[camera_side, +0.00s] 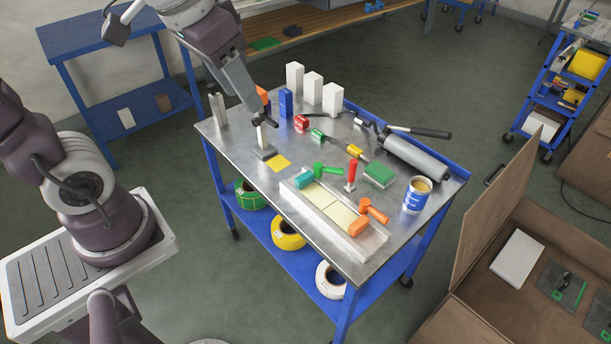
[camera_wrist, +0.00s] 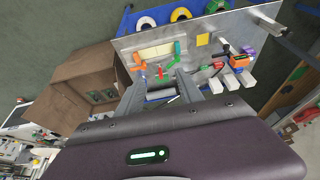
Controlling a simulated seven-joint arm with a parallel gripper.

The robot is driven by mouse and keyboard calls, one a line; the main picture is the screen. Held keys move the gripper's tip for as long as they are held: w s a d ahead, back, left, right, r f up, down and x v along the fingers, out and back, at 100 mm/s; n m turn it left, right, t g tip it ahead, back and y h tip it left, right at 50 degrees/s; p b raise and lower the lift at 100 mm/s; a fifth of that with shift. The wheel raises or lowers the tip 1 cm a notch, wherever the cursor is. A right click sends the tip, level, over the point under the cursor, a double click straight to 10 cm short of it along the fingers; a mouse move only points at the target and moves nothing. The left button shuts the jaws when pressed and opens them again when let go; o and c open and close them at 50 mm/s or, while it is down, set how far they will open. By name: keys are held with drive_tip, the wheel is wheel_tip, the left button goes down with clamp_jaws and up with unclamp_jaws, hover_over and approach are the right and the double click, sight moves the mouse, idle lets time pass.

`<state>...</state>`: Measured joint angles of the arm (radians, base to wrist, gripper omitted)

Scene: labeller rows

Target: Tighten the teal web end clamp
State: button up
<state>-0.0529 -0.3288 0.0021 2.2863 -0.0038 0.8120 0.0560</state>
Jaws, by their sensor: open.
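The tray (camera_side: 336,229) on the metal-topped cart holds cream web sheets (camera_side: 322,199). A teal block (camera_side: 302,178) sits at its far-left end, with a green T-shaped handle (camera_side: 327,169) close beside it. I cannot tell whether they are one clamp. An orange clamp (camera_side: 358,227) sits at the other end. The green handle also shows in the wrist view (camera_wrist: 172,57), as does the orange clamp (camera_wrist: 137,59). My gripper (camera_side: 262,120) is open and appears empty, left of and above the teal block. Its fingers spread in the wrist view (camera_wrist: 158,82).
A pale post on a grey base (camera_side: 264,152) shows right below my gripper. White blocks (camera_side: 313,88) stand at the back. A yellow square (camera_side: 280,162) lies left of the tray.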

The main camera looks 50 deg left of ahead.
drive_tip(key=w+a+f+g, duration=0.25)
drive_tip(key=w+f, duration=0.45)
drive_tip(key=w, duration=0.4)
drive_tip(key=g, duration=0.1)
approach(305, 176)
drive_tip(key=shift+g, duration=0.35)
drive_tip(key=f, duration=0.8)
drive_tip(key=shift+w+a, duration=0.2)
drive_tip(key=shift+w, duration=0.05)
drive_tip(key=shift+f, duration=0.35)
drive_tip(key=shift+d, duration=0.1)
clamp_jaws()
